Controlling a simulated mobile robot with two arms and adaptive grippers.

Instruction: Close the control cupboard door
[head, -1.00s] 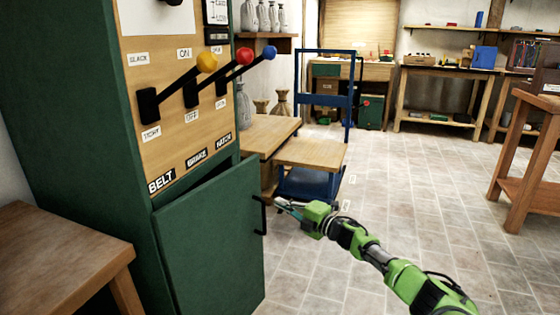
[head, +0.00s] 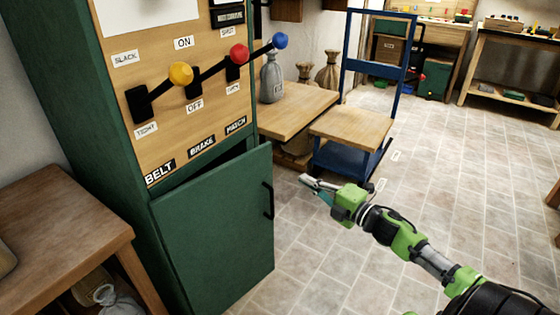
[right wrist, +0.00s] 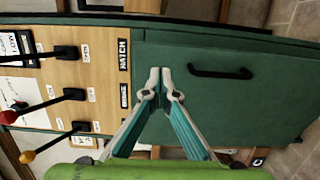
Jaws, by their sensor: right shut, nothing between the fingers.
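The green control cupboard (head: 120,150) stands at the left in the head view, with its lower door (head: 215,235) ajar. A dark wedge shows above the door's top edge. Its black bar handle (head: 268,200) is near the free right edge; the handle also shows in the right wrist view (right wrist: 220,72). My right gripper (head: 305,181) is shut and empty, to the right of the handle and apart from it in the head view. In the wrist view its fingertips (right wrist: 166,75) appear in front of the green door. My left gripper is not in view.
Levers with yellow (head: 181,74), red and blue knobs jut out above the door. A wooden table (head: 65,235) stands left of the cupboard. A blue trolley (head: 350,140) and a low wooden bench (head: 290,108) stand behind. The tiled floor at right is clear.

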